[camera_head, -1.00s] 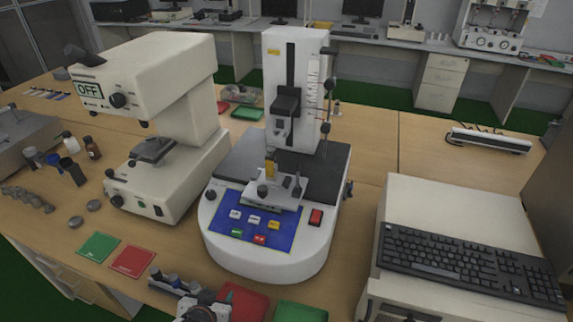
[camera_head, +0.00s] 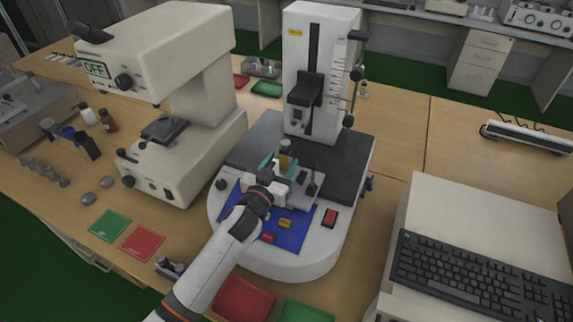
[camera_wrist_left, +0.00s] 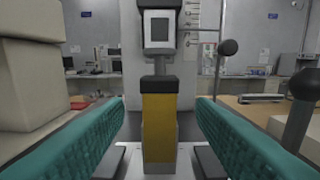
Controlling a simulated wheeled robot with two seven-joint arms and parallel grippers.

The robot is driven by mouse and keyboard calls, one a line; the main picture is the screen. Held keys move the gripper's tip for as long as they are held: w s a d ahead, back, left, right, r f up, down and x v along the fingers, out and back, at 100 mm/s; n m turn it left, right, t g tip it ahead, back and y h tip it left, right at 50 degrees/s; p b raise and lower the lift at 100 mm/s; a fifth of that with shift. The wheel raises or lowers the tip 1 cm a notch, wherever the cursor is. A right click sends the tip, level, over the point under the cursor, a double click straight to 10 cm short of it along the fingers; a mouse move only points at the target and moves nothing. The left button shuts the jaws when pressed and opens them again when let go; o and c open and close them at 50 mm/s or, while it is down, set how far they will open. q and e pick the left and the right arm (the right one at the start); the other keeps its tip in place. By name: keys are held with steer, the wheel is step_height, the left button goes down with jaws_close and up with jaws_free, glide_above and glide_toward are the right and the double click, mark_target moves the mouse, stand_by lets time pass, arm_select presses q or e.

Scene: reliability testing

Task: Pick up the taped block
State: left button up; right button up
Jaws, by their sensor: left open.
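The taped block (camera_head: 284,163) stands upright on the small stage of the white testing machine (camera_head: 300,262). In the left wrist view the block (camera_wrist_left: 159,128) is yellow with a dark top, and it stands below the machine's grey head. My left gripper (camera_head: 283,171) reaches over the machine's front panel with its teal fingers apart. In the left wrist view the gripper (camera_wrist_left: 160,110) has one finger on each side of the block, with a gap on both sides. My right gripper is not in view.
A black-knobbed lever (camera_wrist_left: 298,112) stands close on the right in the wrist view. A cream instrument (camera_head: 180,150) marked OFF is left of the machine. A cream box with a keyboard (camera_head: 470,285) is on the right. Green (camera_head: 110,225) and red (camera_head: 143,243) mats lie at front left.

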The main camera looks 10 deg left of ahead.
mark_target(289, 151)
arm_select(q)
steer(key=shift+w, duration=0.4)
steer(key=w, duration=0.2)
steer(key=w+d+p, duration=0.1)
steer(key=w, duration=0.1)
steer(key=shift+p, duration=0.3)
steer(key=shift+w+f, duration=0.2)
steer(key=shift+w, duration=0.1)
steer(key=shift+s, duration=0.15)
steer(key=c, duration=0.4)
steer(key=shift+r, duration=0.1)
jaws_close()
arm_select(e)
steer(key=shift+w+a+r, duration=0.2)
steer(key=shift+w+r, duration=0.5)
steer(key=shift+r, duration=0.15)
